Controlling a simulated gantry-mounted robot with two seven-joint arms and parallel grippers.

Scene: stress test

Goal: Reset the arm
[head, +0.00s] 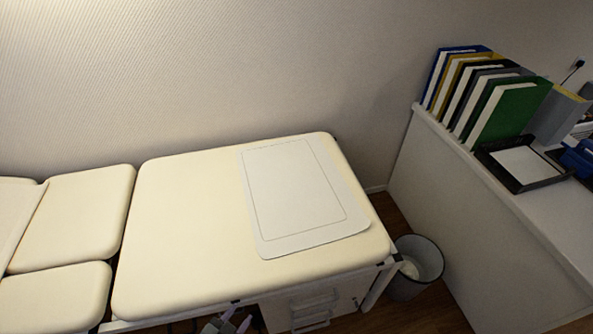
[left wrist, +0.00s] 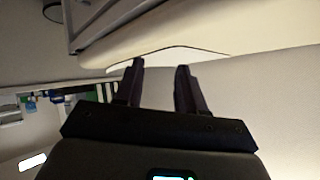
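My left gripper (left wrist: 160,66) shows in the left wrist view, its two dark fingers apart with nothing between them. The cream edge of the padded couch (left wrist: 200,42) lies above the fingertips in that picture, and I cannot tell how far off it is. Neither gripper can be made out in the head view. My right gripper is in neither view.
The padded couch (head: 180,235) carries a flat white pad (head: 295,195) near its right end. A waste bin (head: 418,268) stands beside it. The white counter (head: 480,205) at right holds several binders (head: 510,115) and a black tray (head: 525,165). A wall closes the back.

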